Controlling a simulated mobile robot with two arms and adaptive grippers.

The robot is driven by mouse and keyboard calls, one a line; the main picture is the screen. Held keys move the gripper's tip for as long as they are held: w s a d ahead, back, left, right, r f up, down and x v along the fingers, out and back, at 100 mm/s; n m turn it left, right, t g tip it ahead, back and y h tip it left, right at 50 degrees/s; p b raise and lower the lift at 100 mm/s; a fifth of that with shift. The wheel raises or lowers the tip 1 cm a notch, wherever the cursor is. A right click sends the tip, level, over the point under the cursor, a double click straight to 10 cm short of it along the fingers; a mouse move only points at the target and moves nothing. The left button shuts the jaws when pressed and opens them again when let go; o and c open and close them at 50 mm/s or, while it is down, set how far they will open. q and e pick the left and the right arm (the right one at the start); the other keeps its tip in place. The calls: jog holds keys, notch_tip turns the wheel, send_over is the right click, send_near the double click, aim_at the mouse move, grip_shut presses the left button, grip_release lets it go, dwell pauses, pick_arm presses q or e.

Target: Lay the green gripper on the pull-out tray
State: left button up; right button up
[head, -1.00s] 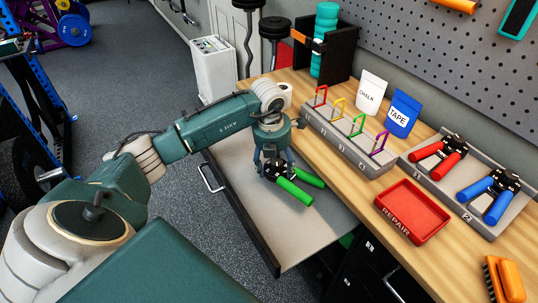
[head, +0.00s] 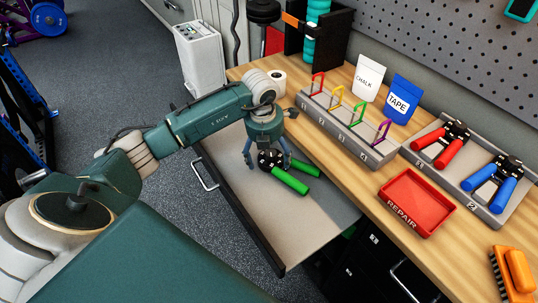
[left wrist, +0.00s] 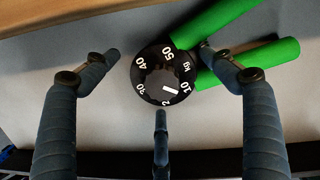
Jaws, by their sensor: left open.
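The green gripper (head: 291,180) has two green handles and a black dial head. It lies on the grey surface of the pull-out tray (head: 300,225), under the bench top. My left gripper (head: 267,161) is above the dial end, its fingers spread open around the dial and pointing down. In the left wrist view the numbered dial (left wrist: 163,75) sits between the fingers of my left gripper (left wrist: 160,70), with gaps at the left finger and the lower finger. The right fingertip is close to the green handles (left wrist: 245,65); contact cannot be told. My right gripper is not in view.
On the bench stand a numbered rack with coloured hoops (head: 350,130), chalk and tape pouches, a red repair tray (head: 416,203) and a grey holder (head: 428,165) with red and blue grippers. An orange brush (head: 518,272) lies front right. The tray's front part is clear.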

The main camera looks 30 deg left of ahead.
pick_arm(q)
jog(key=shift+r, duration=0.1)
notch_tip(320, 180, up, 3)
jog(key=shift+f, duration=0.15)
jog(key=r, duration=0.2)
jog(key=s+r+b, duration=0.1)
jog(key=r, duration=0.2)
jog(key=r+b, duration=0.1)
jog(key=r, duration=0.2)
jog(key=shift+s+r, duration=0.1)
jog(key=shift+s, duration=0.1)
jog(key=shift+s+r, duration=0.15)
jog(key=shift+r, duration=0.45)
pick_arm(e)
jog(key=shift+w+a+f, duration=0.2)
jog(key=shift+a+f, duration=0.1)
jog(key=shift+f, duration=0.2)
jog(key=shift+w+a+f, duration=0.15)
jog(key=shift+a+f, duration=0.1)
jog(key=shift+f, duration=0.25)
